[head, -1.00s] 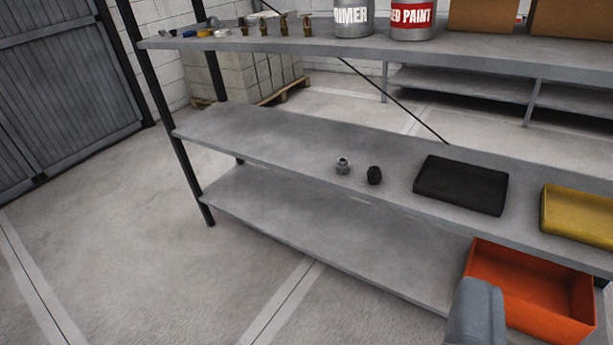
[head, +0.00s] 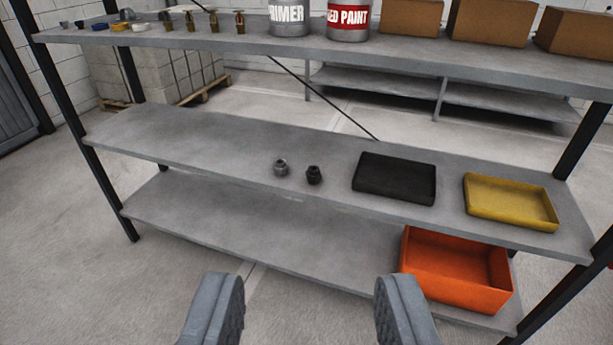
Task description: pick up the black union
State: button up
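The black union (head: 314,175) is a small dark fitting on the middle shelf. A grey union (head: 281,168) stands close to its left, a small gap between them. A black tray (head: 395,179) lies to its right on the same shelf. My gripper (head: 310,312) is open and empty at the bottom of the head view, its two grey fingers wide apart. It is in front of the shelf unit, below the union in the picture and apart from it.
A yellow tray (head: 510,202) lies at the right end of the middle shelf (head: 200,148). An orange bin (head: 456,270) sits on the bottom shelf. The top shelf holds paint cans (head: 347,20), boxes (head: 490,22) and small fittings. Dark posts (head: 104,187) bound the unit. The middle shelf's left part is bare.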

aim_at(313, 175)
jog(key=i, duration=1.65)
jog(key=z, duration=0.05)
